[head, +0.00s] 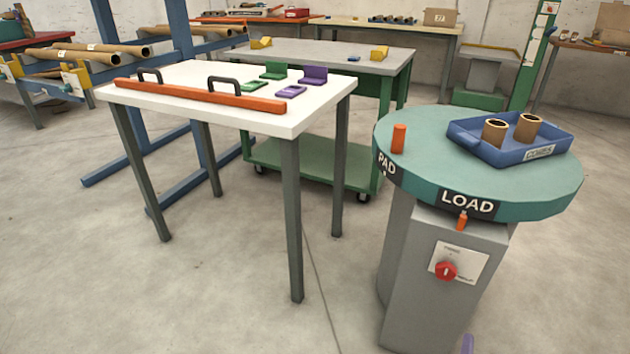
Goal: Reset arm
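Neither of my grippers shows in the head view, and I cannot see what they hold. A round teal turntable (420,140) stands on a grey pedestal at the right, with "LOAD" and "PAD" labels on its rim. A blue tray (487,150) marked "CORES" sits on it and holds two brown cardboard cores (527,128). An orange cylinder (398,139) stands upright on the turntable's left part. A small orange peg (461,221) is below the LOAD label. A red knob (446,271) is on the pedestal's front panel.
A white table (190,78) at the left bears an orange bar (200,95) with two black handles, plus green and purple pieces (314,74). A green cart (330,165) is behind it. A rack with cardboard tubes (88,50) is far left. The floor (200,290) in front is clear.

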